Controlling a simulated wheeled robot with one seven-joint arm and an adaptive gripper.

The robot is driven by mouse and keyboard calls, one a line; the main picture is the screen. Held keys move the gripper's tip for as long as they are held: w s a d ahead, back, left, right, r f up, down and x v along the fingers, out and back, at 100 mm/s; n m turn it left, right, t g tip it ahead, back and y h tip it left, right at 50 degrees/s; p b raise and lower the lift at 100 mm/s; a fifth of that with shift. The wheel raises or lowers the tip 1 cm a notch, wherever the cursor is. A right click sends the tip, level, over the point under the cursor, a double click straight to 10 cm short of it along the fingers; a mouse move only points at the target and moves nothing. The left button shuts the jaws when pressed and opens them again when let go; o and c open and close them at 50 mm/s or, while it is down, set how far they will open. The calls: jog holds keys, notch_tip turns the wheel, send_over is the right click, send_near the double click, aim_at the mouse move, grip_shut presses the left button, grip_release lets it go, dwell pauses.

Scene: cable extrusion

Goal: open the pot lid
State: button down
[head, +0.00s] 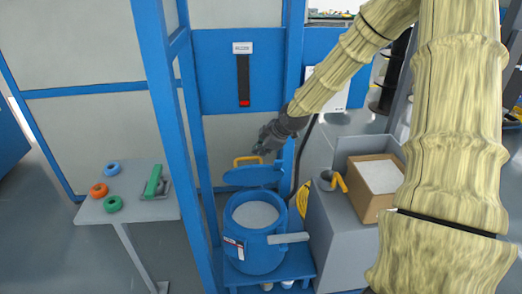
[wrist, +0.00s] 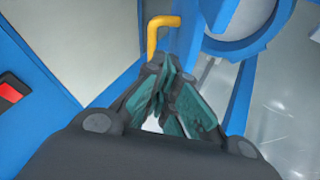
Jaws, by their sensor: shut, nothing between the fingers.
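The blue pot (head: 252,251) stands on a low blue stand and shows pale grey material (head: 255,214) inside its open mouth. Its blue lid (head: 254,175) is raised at the back of the mouth, with a yellow handle (head: 247,160) on it. My gripper (head: 261,150) is just above and right of the handle in the head view. In the wrist view my gripper (wrist: 160,98) has its teal finger pads together, with nothing between them. The yellow handle (wrist: 152,38) shows just beyond the fingertips, not between them.
Blue frame posts (head: 165,110) rise left of the pot. A grey table (head: 130,210) at left carries coloured rings and a green item (head: 153,181).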

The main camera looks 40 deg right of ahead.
aim_at(252, 158)
jog(key=shift+x, duration=4.1)
